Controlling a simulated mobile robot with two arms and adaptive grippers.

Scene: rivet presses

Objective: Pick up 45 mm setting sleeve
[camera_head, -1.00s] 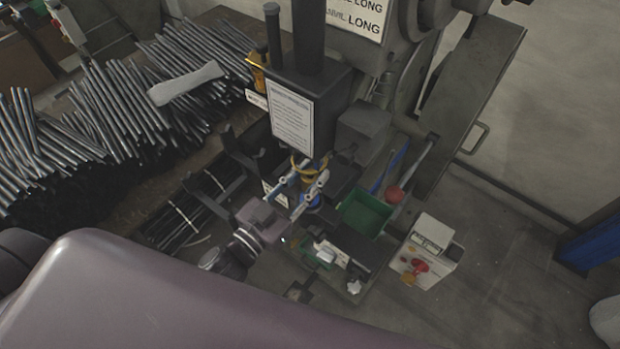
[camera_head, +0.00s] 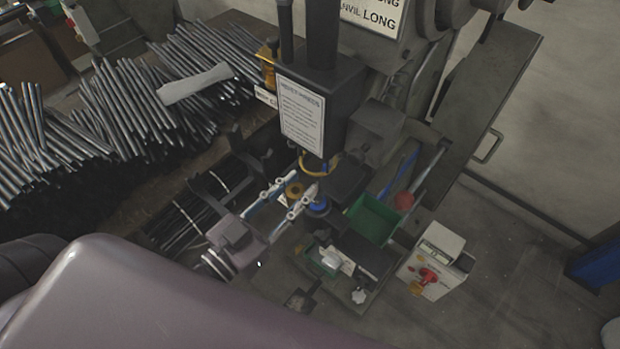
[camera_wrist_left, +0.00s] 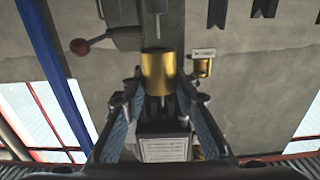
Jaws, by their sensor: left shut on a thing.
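A brass sleeve (camera_wrist_left: 157,72) sits between the fingers of my left gripper (camera_wrist_left: 157,92) in the left wrist view. Its round open end shows, and the fingers close on its sides. In the head view my left gripper (camera_head: 300,187) reaches in from the lower left. The sleeve's size marking cannot be read. My right gripper is not in view.
A green bin (camera_head: 372,220) and a white control box with a red button (camera_head: 436,262) stand right of the press. Bundles of dark rods (camera_head: 120,108) lie at the left. Another brass piece with a label (camera_wrist_left: 203,68) shows in the left wrist view.

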